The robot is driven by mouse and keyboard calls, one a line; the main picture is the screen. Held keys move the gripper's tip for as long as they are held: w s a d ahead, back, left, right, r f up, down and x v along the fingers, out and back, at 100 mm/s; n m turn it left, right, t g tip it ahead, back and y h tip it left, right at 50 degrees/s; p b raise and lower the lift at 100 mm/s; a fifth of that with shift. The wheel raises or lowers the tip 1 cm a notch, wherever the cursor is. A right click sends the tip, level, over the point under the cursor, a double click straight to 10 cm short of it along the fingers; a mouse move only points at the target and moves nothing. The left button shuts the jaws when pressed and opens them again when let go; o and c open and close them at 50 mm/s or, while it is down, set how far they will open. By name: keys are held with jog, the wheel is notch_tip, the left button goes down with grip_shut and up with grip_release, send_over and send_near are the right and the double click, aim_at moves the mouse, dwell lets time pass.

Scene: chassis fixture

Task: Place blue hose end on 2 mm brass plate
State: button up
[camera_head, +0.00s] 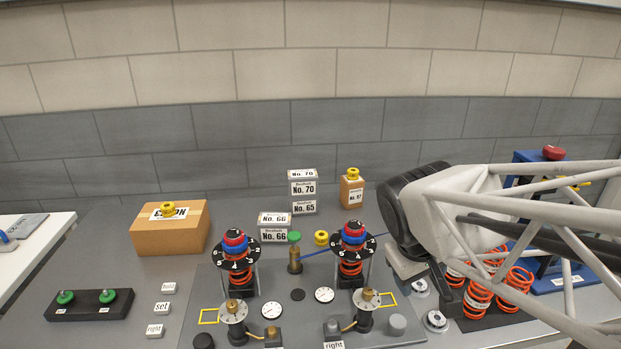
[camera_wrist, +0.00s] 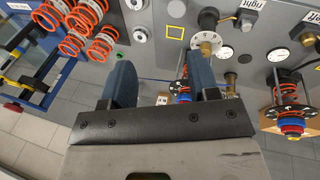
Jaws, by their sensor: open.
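A thin blue hose (camera_head: 318,251) runs from a brass post (camera_head: 294,262) with a green cap toward the right spring tower and passes behind it. I cannot make out its free end. I cannot identify the 2 mm brass plate for certain in either view. My gripper (camera_wrist: 163,62) is open and empty in the wrist view, its two dark blue fingers well apart over the grey bench. In the head view my arm's wrist is at the right, beside the right spring tower (camera_head: 351,262) and above the bench, with the fingers mostly hidden.
The left spring tower (camera_head: 236,262) and two brass-knobbed dials (camera_head: 233,311) stand on the grey panel. Orange springs (camera_head: 478,295) and a blue frame (camera_head: 570,278) are at the right. Boxes (camera_head: 170,237) stand at the back; a black block with green knobs (camera_head: 88,304) is left.

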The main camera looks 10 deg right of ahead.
jog(key=s+a+m+y, duration=0.2)
jog(key=s+a, duration=0.3)
jog(key=shift+s+r+t+y, duration=0.15)
jog(key=shift+r+t+y, duration=0.15)
jog(key=shift+r+y, duration=0.15)
dwell(0.9)
